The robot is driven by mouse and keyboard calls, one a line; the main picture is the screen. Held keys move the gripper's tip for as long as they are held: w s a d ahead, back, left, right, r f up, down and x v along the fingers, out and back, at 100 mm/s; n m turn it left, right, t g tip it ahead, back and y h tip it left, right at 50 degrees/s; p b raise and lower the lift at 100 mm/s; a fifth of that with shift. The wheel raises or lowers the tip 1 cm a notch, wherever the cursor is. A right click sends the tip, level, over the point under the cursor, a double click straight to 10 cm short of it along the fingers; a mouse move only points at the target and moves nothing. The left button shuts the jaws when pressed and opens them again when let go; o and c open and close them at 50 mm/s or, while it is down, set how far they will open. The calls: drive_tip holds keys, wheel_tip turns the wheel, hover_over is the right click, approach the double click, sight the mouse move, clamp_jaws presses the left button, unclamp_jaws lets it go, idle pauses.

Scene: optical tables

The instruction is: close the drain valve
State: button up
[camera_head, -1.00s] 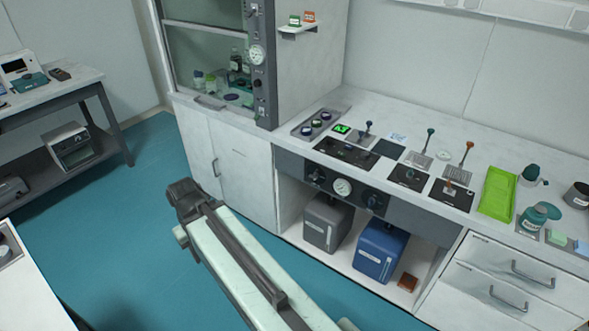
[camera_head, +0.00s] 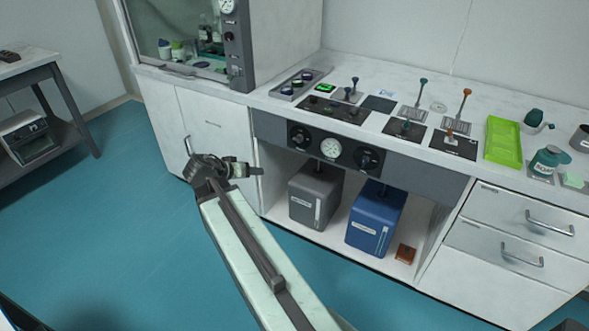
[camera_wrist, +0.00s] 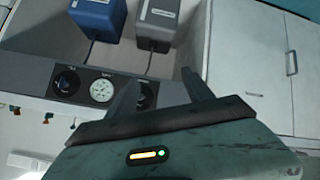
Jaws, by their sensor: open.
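Two black valve knobs, the left one (camera_head: 299,136) and the right one (camera_head: 367,159), sit on the dark front panel under the bench top, with a round gauge (camera_head: 331,148) between them. Their labels are too small to read, so I cannot tell which is the drain valve. In the wrist view, which is upside down, the knobs show at left (camera_wrist: 66,82) and partly behind a finger (camera_wrist: 146,96). My gripper (camera_head: 258,171) is in front of the cabinet, left of and below the left knob, apart from it. Its open fingers (camera_wrist: 160,77) hold nothing.
A grey tank (camera_head: 315,197) and a blue tank (camera_head: 375,224) stand in the open bay below the panel. Levers with blue, teal and orange (camera_head: 466,92) handles stand on the bench top. A green tray (camera_head: 504,142) lies to the right. The floor in front is clear.

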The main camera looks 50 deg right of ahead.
drive_tip(key=d+f+m+h+b, duration=0.35)
drive_tip(key=d+b, duration=0.35)
drive_tip(key=d, duration=0.4)
drive_tip(key=m+t+h+b, duration=0.1)
drive_tip(key=t+h+b, duration=0.1)
drive_tip(key=h+b, duration=0.25)
approach(296, 141)
drive_tip(key=d, duration=0.1)
drive_tip(key=x, duration=0.8)
drive_tip(key=shift+w+a, duration=0.1)
drive_tip(key=shift+w, duration=0.05)
clamp_jaws()
